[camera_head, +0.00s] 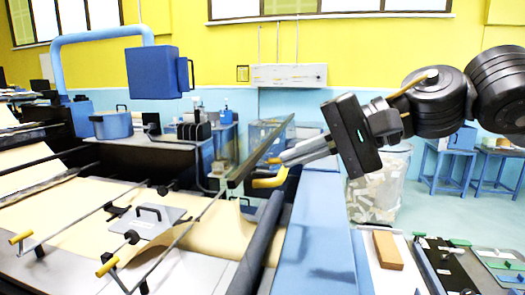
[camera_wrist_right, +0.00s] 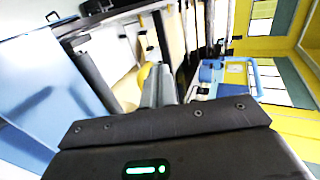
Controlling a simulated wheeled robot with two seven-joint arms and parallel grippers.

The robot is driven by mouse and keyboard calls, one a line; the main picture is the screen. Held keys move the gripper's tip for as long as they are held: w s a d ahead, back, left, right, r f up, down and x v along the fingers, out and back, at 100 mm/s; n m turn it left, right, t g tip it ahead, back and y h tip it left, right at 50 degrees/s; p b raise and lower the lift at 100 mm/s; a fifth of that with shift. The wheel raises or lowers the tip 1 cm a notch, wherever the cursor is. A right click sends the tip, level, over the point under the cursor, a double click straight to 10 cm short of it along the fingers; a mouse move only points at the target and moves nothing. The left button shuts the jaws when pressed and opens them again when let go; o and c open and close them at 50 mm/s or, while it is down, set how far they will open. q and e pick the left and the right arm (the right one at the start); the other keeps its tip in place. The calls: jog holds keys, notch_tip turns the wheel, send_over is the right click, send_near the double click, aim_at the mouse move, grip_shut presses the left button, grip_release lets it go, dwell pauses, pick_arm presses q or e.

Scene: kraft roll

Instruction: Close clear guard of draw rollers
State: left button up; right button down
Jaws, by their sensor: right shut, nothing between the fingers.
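The clear guard (camera_head: 263,137) appears as a see-through panel standing tilted up above the draw rollers, with a dark rail along its lower edge. A dark roller (camera_head: 262,235) runs beside the brown paper below it. My right gripper (camera_head: 280,162) comes in from the right, with its grey fingers shut and empty close to the guard's rail. A yellow piece (camera_head: 270,180) shows just below the fingertips; I cannot tell whether they touch it. In the right wrist view, the shut fingers (camera_wrist_right: 157,83) point toward the machine, with yellow beside their tips. My left gripper is out of view.
Brown paper (camera_head: 90,205) spreads over the machine bed at left, under thin bars with yellow ends. A blue beam (camera_head: 318,230) lies below my right arm. A tan block (camera_head: 387,250) rests on the right-hand surface. A clear bin (camera_head: 380,190) stands behind.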

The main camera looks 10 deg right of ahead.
aim_at(243, 169)
jog(key=p+x, duration=0.1)
jog(key=x, duration=0.3)
jog(key=r+p+x, duration=0.1)
jog(key=shift+w+a+f+p, duration=0.15)
jog(key=shift+a+p, duration=0.2)
jog(key=shift+a, duration=0.25)
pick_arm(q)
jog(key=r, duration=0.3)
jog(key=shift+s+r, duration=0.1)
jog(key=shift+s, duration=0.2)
